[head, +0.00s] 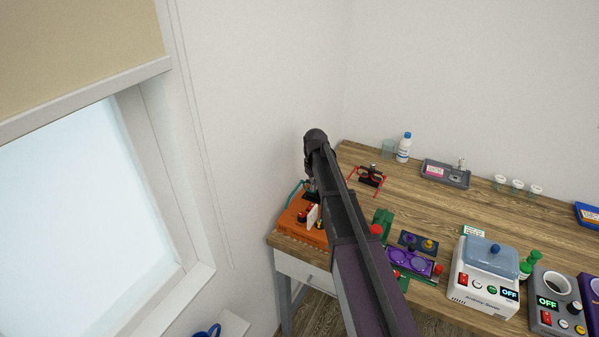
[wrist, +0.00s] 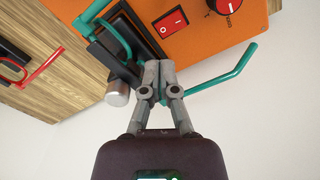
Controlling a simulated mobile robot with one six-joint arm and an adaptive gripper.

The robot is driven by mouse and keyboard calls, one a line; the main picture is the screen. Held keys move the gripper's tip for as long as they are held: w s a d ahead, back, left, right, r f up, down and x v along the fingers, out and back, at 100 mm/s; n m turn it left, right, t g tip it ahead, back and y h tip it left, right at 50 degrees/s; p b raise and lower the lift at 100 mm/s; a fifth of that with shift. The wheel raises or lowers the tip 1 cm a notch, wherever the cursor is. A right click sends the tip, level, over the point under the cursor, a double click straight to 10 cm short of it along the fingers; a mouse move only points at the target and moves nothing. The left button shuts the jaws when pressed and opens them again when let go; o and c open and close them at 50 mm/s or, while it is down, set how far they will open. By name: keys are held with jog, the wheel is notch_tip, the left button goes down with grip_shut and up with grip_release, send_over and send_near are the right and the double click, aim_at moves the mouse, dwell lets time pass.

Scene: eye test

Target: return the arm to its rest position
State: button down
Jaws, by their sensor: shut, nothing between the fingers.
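My arm (head: 345,215) reaches up and forward across the head view, over the left end of the wooden table. My gripper (wrist: 158,68) shows in the wrist view with its two grey fingers together and nothing between them. The fingertips overlap the lower edge of an orange device (wrist: 220,45) in that view; I cannot tell if they touch it. In the head view the orange device (head: 292,226) stands at the table's left corner, partly hidden by my arm. I cannot make out the gripper clearly there.
A teal bar (wrist: 225,78) and a metallic cylinder (wrist: 118,96) are close beside the fingers. A red-handled stand (head: 370,177), white bottle (head: 404,148), grey tray (head: 456,178), purple device (head: 409,262) and white bath (head: 484,280) stand on the table (head: 440,215). Walls rise behind and left.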

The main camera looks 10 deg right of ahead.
jog(key=s+m, duration=0.4)
jog(key=s, duration=2.3)
jog(key=shift+s+m, duration=0.35)
jog(key=shift+m, duration=0.05)
